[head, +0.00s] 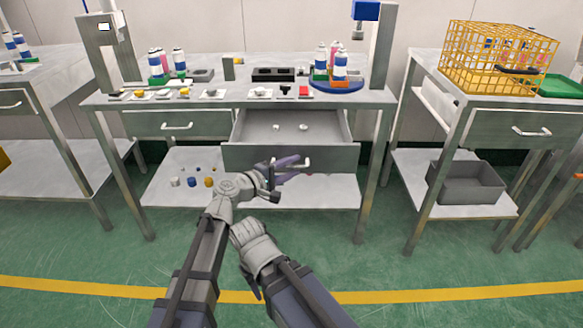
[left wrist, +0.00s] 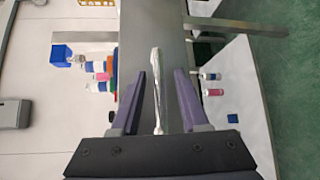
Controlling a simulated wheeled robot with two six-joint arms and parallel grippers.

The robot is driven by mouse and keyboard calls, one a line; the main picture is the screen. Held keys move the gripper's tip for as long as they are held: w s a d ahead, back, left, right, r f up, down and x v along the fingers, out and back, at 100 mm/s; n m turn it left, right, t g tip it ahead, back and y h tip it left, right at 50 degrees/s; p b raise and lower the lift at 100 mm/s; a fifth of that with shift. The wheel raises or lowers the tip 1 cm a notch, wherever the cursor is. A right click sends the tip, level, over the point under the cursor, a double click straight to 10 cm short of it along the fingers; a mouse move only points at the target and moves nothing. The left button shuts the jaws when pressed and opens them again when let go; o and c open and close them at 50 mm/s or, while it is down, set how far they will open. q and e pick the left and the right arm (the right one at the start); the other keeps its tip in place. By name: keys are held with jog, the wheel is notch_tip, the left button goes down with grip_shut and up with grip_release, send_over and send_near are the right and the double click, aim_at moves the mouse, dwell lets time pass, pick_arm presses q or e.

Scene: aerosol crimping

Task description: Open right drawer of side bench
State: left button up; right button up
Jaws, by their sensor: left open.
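The bench (head: 110,99) in the middle has two drawers under its top. Its right drawer (head: 238,157) stands pulled out, with a few small pale parts inside. Its left drawer (head: 150,122) is closed. My left gripper (head: 288,167) is at the front of the right drawer, by its bar handle (head: 308,164). In the left wrist view, the handle (left wrist: 157,85) runs between the two spread purple fingers of my left gripper (left wrist: 159,88), with gaps on both sides. My right arm shows at the lower middle, but no fingers of its gripper can be seen.
Bottles in racks (head: 341,66) and small parts stand on the bench top. A lower shelf (head: 160,195) holds small bottles. To the right, another bench carries a yellow wire basket (head: 485,50) and a grey bin (head: 466,183). The green floor in front is clear.

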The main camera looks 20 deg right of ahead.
pick_arm(q)
jog(key=p+v, duration=0.1)
jog(key=v, duration=0.6)
jog(key=shift+s+a, duration=0.25)
jog(key=shift+a, duration=0.1)
pick_arm(e)
jog(key=shift+r, duration=0.6)
pick_arm(q)
jog(key=s+a+f+m+g+y+p, duration=0.1)
jog(key=s+f+m+g+y+p, duration=0.2)
jog(key=s+f+m+y, duration=0.5)
jog(key=s+a+f+m+g+y+b, duration=0.2)
jog(key=s+a+f+y, duration=0.3)
jog(key=a, duration=0.4)
jog(key=s+a+f+m+g+y+b, duration=0.1)
jog(key=s+a+f+g+y, duration=0.2)
jog(key=s+a+f, duration=0.5)
notch_tip(320, 180, up, 37)
jog(key=p, duration=3.4)
jog(key=shift+w+a+f, duration=0.2)
jog(key=shift+w+a, duration=0.15)
jog(key=shift+a, duration=0.1)
pick_arm(e)
notch_tip(320, 180, up, 34)
jog(key=shift+a, duration=0.1)
